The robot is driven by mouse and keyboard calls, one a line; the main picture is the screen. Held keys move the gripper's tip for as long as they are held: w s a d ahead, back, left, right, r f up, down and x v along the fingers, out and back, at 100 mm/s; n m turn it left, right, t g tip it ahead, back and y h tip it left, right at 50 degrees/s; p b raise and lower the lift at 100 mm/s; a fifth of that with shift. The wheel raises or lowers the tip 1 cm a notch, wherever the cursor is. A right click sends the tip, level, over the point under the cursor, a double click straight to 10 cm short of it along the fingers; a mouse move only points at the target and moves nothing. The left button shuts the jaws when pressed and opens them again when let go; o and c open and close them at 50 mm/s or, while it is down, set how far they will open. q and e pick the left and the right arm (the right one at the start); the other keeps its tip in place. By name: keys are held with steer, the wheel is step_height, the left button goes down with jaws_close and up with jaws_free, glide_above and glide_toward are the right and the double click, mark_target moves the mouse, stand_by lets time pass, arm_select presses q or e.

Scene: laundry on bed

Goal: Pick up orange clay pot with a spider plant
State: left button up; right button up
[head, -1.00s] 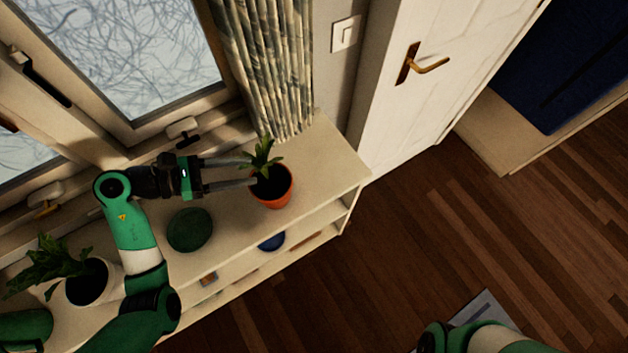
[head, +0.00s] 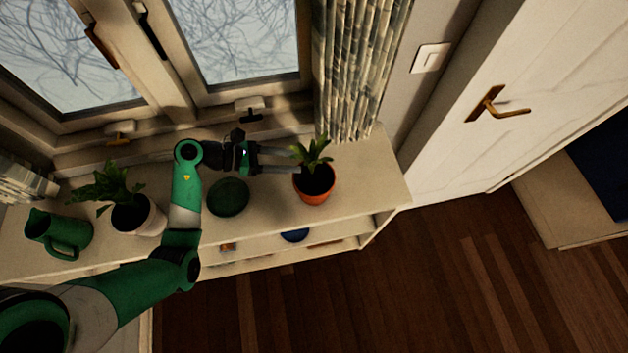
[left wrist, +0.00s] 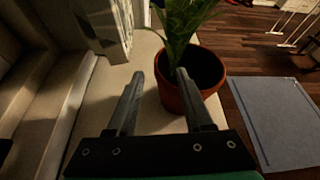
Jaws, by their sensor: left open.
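The orange clay pot (head: 316,190) with a green spiky plant (head: 313,152) stands upright near the right end of the shelf top. My left gripper (head: 297,163) is open, its fingers pointing right at the pot's left side. In the left wrist view the pot (left wrist: 190,97) is beyond the fingers (left wrist: 160,88), with the right finger overlapping its left side. The left finger is over bare shelf top. I cannot tell whether a finger touches the pot. My right gripper is not in view.
The shelf unit (head: 375,165) stands below the window. A round dark green object (head: 228,197), a white pot (head: 140,217) with a plant and a green jug (head: 58,232) stand on it. A curtain (head: 352,75) hangs behind. Wooden floor (head: 420,290) lies in front.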

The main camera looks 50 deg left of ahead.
mark_target(317, 162)
arm_select(q)
steer(key=x, duration=0.5)
steer(key=shift+w+d+f+b, duration=0.15)
steer(key=shift+w+d+b, duration=0.05)
steer(key=shift+w+b, duration=0.2)
steer(key=shift+s, duration=0.1)
steer(key=shift+c, duration=0.3)
jaws_close()
stand_by(0.5)
